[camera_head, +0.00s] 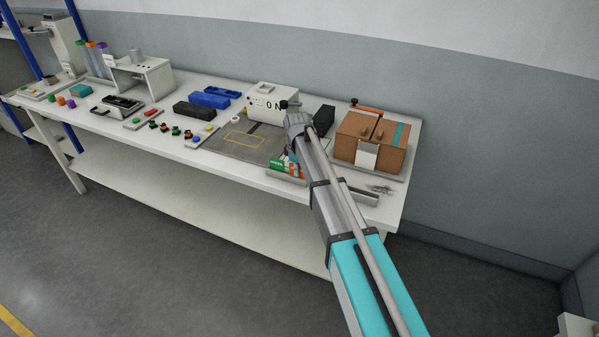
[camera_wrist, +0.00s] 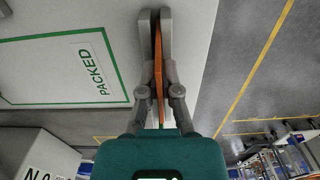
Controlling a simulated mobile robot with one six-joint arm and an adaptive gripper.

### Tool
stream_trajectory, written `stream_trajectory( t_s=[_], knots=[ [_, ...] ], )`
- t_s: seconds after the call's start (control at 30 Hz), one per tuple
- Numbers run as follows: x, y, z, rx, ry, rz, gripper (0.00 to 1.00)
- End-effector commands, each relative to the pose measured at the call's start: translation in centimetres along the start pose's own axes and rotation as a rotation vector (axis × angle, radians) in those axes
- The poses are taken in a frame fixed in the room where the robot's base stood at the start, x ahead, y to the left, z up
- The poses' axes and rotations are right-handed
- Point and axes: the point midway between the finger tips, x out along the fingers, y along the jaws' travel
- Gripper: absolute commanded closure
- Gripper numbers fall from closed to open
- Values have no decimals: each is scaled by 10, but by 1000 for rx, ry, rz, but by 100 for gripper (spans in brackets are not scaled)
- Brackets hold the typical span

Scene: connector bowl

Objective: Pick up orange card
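In the wrist view my gripper (camera_wrist: 158,45) has its two grey fingers close together on either side of a thin orange card (camera_wrist: 158,75), seen edge-on. Both fingers appear to press on it. In the head view my arm hides most of my gripper, which is low over the front right part of the table. Green, white and orange pieces (camera_head: 288,169) show there beside my arm, at a low tray (camera_head: 285,180). I cannot tell from that view which orange piece is the held card.
A brown box (camera_head: 372,142) stands right of my arm, and a white machine (camera_head: 270,102) marked "0 N" stands behind. A grey mat (camera_head: 225,143) lies left. In the wrist view a green-outlined "PACKED" area (camera_wrist: 60,72) shows on a white surface. The table (camera_head: 225,165) holds many other items farther left.

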Motion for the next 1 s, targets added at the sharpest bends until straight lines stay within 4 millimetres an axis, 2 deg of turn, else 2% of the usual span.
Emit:
stream_trajectory(
  t_s=[0.27,0.47,1.0],
  knots=[
    [-16,0,0,0,0,0,100],
    [-34,0,0,0,0,0,100],
    [-97,-47,28,-1,0,0,100]
  ],
)
